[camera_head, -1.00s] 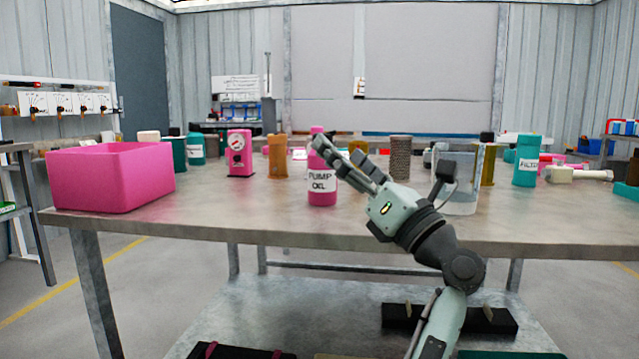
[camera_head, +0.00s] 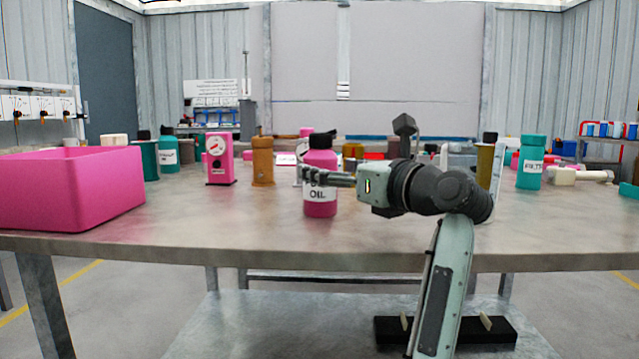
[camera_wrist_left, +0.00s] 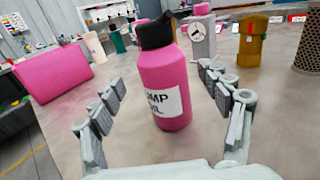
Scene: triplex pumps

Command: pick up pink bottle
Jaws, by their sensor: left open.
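The pink bottle (camera_head: 320,200) stands upright on the metal table (camera_head: 260,231). It has a black cap and a white label reading pump oil. My left gripper (camera_head: 312,177) is level with it in the head view, its fingers overlapping the bottle and hiding part of the label. In the left wrist view the pink bottle (camera_wrist_left: 165,80) is upright between the two open fingers of the left gripper (camera_wrist_left: 165,93), with visible space on both sides. Whether a finger touches it I cannot tell. My right gripper is not in view.
A pink bin (camera_head: 70,190) sits at the table's left. A teal bottle (camera_head: 530,165) stands at the right. The table front is clear.

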